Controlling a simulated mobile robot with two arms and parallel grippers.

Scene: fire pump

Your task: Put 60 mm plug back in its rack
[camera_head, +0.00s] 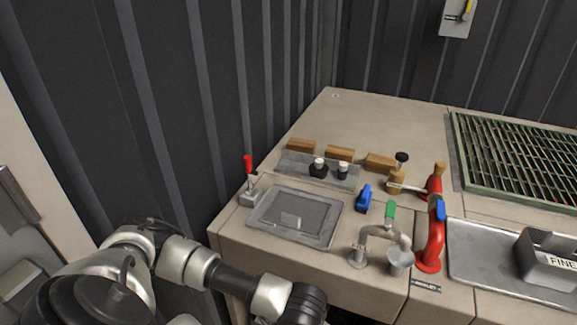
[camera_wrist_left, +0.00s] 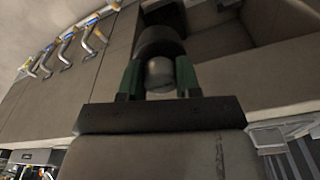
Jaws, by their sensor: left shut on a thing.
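My left gripper (camera_wrist_left: 158,82) has its green finger pads closed on a plug with a rounded grey knob (camera_wrist_left: 160,72) and a dark round body (camera_wrist_left: 160,42). Its size marking cannot be read. In the head view my left arm runs to the bottom edge below the worktop's front, and its gripper and the held plug do not show. A low grey metal rack (camera_head: 294,164) stands on the worktop at the back left. Two dark plugs with white knobs, one wider (camera_head: 318,168) and one narrower (camera_head: 343,170), stand at it. My right gripper is out of view.
Wooden blocks (camera_head: 339,154) line the rack's back. A framed grey plate (camera_head: 296,216) lies in front, with a red-handled lever (camera_head: 248,170) at its left. A blue item (camera_head: 364,198), green-handled clamp (camera_head: 390,217) and red pipe (camera_head: 432,240) stand to the right.

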